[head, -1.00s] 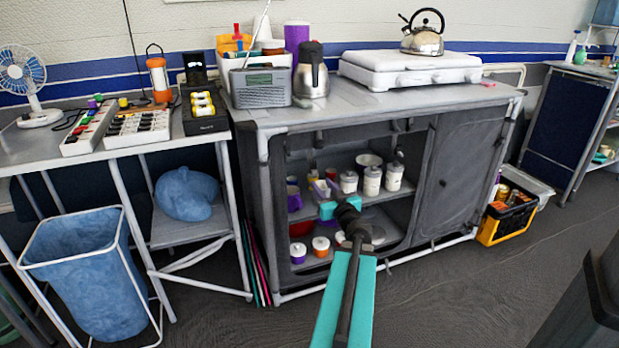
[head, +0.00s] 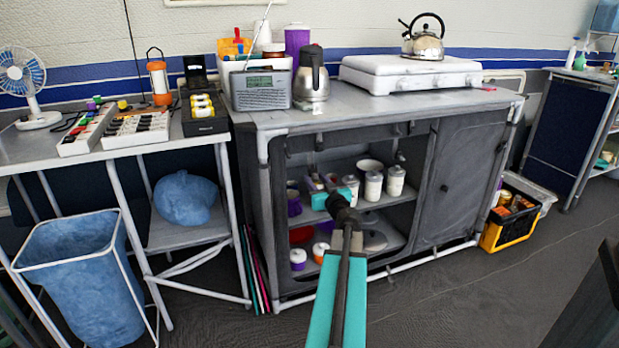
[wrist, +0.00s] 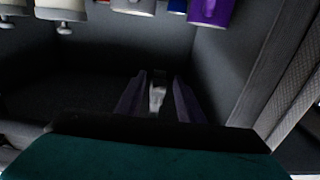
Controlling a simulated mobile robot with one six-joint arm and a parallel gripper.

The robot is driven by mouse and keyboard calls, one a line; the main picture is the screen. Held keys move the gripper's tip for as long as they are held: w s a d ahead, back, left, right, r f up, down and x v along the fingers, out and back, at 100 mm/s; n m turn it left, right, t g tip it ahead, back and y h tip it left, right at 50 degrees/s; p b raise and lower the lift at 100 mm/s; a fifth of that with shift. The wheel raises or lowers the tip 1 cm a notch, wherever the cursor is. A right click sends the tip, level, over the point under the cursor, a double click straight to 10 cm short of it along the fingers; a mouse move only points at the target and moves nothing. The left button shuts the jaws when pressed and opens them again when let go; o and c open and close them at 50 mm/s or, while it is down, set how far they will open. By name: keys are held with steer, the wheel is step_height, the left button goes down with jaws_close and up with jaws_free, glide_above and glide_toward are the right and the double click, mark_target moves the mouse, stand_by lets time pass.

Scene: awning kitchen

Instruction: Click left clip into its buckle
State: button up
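The grey fabric cabinet (head: 469,195) has an open left bay and a closed right door panel. A small dark strap or clip (head: 319,143) hangs at the upper left of the opening. Another (head: 397,131) hangs farther right. Which part is the buckle is too small to tell. My gripper (wrist: 157,96) is at the open bay, below the left strap in the head view. In the wrist view its two dark fingers are apart. A small pale thing shows between them; I cannot tell what it is or whether they touch it. My teal wrist hides the fingertips in the head view.
White canisters (head: 373,186), cups and a purple container (head: 294,203) stand on the cabinet's shelves close to my gripper. A radio (head: 262,88), steel jug (head: 311,78) and white stove (head: 408,71) stand on top. A yellow crate (head: 507,229) is at the right; floor in front is clear.

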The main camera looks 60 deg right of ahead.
steer(key=shift+x, duration=2.3)
jaws_close()
